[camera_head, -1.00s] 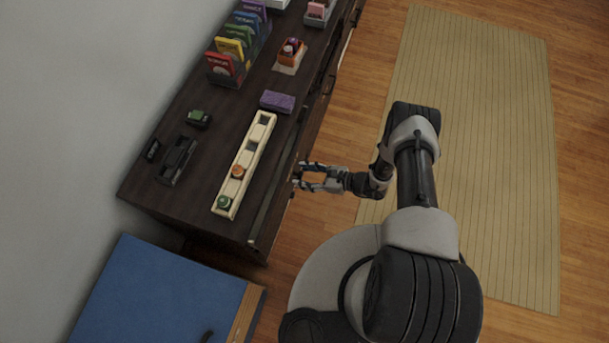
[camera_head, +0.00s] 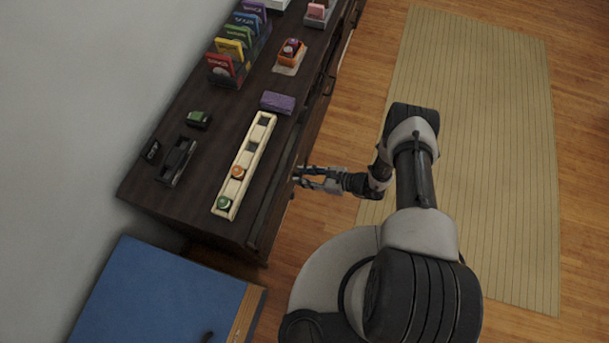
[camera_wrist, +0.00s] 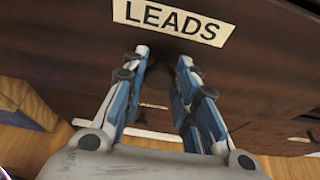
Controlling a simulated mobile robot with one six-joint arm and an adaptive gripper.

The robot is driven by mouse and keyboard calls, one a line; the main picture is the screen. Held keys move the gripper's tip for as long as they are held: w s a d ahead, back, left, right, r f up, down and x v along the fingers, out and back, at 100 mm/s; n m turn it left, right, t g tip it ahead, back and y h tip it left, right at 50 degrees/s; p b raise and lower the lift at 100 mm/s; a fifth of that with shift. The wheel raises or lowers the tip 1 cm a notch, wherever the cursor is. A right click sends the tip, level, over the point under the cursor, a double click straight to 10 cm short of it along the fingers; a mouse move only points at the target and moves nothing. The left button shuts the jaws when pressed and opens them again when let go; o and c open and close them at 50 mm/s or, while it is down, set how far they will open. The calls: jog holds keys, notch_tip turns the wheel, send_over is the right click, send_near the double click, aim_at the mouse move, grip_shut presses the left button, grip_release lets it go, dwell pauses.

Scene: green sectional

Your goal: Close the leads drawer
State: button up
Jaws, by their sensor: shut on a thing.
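The leads drawer shows in the wrist view as a dark brown front (camera_wrist: 70,40) with a cream label (camera_wrist: 170,20) reading LEADS. My gripper (camera_wrist: 163,62) is just below the label, its two blue-and-grey fingers drawn together on the dark drawer handle (camera_wrist: 160,76), which is mostly hidden between them. In the head view my gripper (camera_head: 298,176) is at the front side of the dark cabinet (camera_head: 200,220). The drawer's front is seen from above there, and how far it stands out is hard to tell.
On the cabinet top are a cream tray (camera_head: 250,148) with small round items, a purple block (camera_head: 278,102), an orange box (camera_head: 292,52) and a rack of coloured packets (camera_head: 236,50). A blue-topped unit (camera_head: 160,300) stands at lower left. The striped mat (camera_head: 490,150) is clear.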

aim_at(293, 172)
jog(key=shift+a, duration=0.1)
grip_shut()
jog(key=a, duration=0.2)
jog(key=w+a+b, duration=0.1)
jog(key=a, duration=0.1)
jog(key=shift+w, duration=0.2)
jog(key=shift+d, duration=0.1)
jog(key=o, duration=1.1)
grip_release()
jog(key=v, duration=1.2)
